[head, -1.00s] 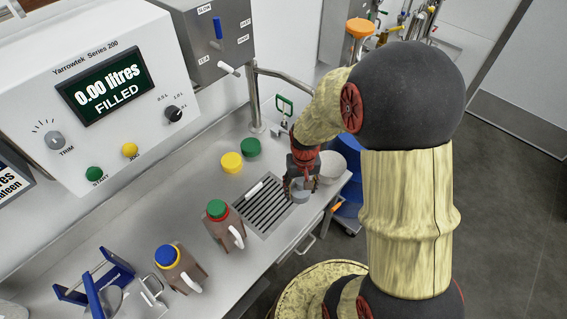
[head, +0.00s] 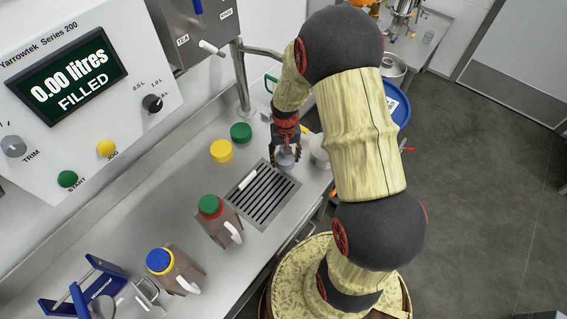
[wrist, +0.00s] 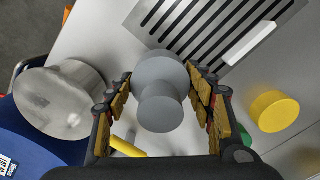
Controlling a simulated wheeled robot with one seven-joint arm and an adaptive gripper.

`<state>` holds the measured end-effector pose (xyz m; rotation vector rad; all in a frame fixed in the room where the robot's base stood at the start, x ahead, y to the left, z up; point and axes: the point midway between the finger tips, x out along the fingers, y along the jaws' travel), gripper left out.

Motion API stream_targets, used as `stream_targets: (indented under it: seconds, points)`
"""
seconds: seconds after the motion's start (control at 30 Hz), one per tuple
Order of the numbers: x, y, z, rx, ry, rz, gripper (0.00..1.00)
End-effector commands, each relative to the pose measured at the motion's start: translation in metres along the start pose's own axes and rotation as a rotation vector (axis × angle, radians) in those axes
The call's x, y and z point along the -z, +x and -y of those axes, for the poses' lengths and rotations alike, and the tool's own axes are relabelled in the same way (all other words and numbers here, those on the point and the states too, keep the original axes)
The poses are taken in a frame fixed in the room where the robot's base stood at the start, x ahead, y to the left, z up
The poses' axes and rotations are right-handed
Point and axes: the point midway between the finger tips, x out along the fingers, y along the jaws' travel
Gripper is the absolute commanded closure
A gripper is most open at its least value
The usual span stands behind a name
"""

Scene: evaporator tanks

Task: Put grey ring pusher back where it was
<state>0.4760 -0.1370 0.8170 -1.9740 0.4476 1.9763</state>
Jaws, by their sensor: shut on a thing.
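The grey ring pusher (head: 286,158) is a grey piece with a wide round disc and a narrower round knob. In the wrist view the pusher (wrist: 160,92) sits between the two fingers, knob toward the camera. My gripper (head: 285,146) is shut on it, by the far right end of the drain grate (head: 246,207). In the wrist view my gripper (wrist: 160,80) has a finger on each side of the pusher. I cannot tell whether the disc touches the steel counter (head: 130,200).
A round metal pot (wrist: 60,105) stands close to the gripper. A white stick (head: 248,180) lies on the grate. Yellow (head: 221,151) and green (head: 241,132) caps sit left of the gripper. Two capped brown jugs (head: 217,222) (head: 172,272) stand nearer. A tap (head: 242,80) rises behind.

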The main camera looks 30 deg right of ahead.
Motion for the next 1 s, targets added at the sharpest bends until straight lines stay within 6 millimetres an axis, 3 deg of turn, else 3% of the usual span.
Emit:
stream_targets:
  seconds: [0.1, 0.33, 0.53, 0.93, 0.97, 1.0]
  points:
    - [0.01, 0.014, 0.002, 0.0, 0.0, 0.0, 0.74]
    - [0.019, 0.024, 0.004, 0.0, 0.0, 0.0, 0.74]
    - [0.019, 0.053, 0.004, 0.0, 0.0, 0.001, 0.74]
    - [0.019, 0.057, 0.004, 0.0, 0.0, 0.0, 0.74]
    - [0.019, 0.057, 0.004, 0.0, 0.0, 0.0, 0.46]
    - [0.019, 0.056, 0.004, 0.0, 0.0, 0.0, 0.44]
